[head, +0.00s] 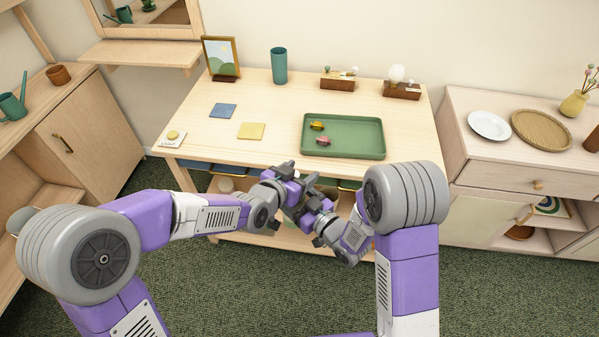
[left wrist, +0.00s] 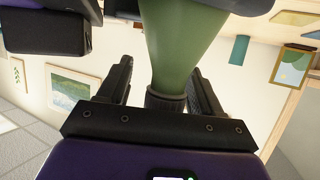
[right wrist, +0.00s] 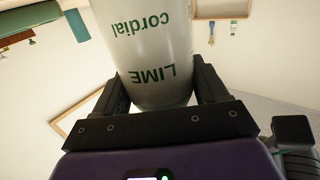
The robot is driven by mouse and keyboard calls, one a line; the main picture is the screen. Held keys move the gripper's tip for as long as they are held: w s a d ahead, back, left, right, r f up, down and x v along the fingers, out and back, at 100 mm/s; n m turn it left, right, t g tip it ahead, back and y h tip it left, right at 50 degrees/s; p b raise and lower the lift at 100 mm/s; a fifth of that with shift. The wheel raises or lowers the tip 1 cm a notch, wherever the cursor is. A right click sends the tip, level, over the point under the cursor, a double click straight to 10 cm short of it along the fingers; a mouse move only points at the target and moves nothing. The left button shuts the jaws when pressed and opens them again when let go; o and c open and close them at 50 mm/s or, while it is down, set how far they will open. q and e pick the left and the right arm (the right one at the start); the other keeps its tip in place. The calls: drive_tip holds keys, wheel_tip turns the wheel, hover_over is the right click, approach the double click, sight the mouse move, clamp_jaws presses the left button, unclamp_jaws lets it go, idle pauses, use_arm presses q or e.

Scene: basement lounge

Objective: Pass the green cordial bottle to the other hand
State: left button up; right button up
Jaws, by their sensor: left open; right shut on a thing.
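The green cordial bottle shows in the left wrist view as a green neck (left wrist: 172,50) with a dark cap. In the right wrist view its pale label (right wrist: 150,45) reads "LIME cordial" upside down. My right gripper (right wrist: 160,85) is shut on the bottle at the labelled part. My left gripper (left wrist: 162,85) is open, its fingers on either side of the neck and cap, with a gap visible. In the head view the left gripper (head: 285,174) and right gripper (head: 308,212) are close together before the table's front edge, and they hide the bottle.
The wooden table (head: 200,140) holds a green tray (head: 360,135) with two small toys, a teal cup (head: 279,66), a picture frame (head: 221,58), and blue and yellow squares. A cabinet with a white plate (head: 489,125) stands at right. Green carpet is clear in front.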

drive_tip(key=shift+r, duration=0.1)
use_arm(q)
drive_tip(key=shift+d, duration=0.15)
clamp_jaws()
drive_tip(key=shift+r, duration=0.1)
use_arm(e)
drive_tip(key=o, duration=1.6)
drive_tip(key=s+d+f+g+h, duration=0.3)
drive_tip(key=s+d+f+g, duration=0.1)
drive_tip(key=f, duration=0.6)
drive_tip(key=s+d+f+g+h, duration=0.3)
drive_tip(key=s+d+f, duration=0.1)
drive_tip(key=f, duration=0.6)
use_arm(q)
drive_tip(key=shift+w, duration=0.1)
use_arm(e)
drive_tip(key=s+f+m+g, duration=0.6)
drive_tip(key=s+m, duration=0.4)
drive_tip(key=s, duration=0.3)
drive_tip(key=shift+s+a+f, duration=0.3)
drive_tip(key=shift+a+f, duration=0.05)
drive_tip(key=shift+f, duration=0.25)
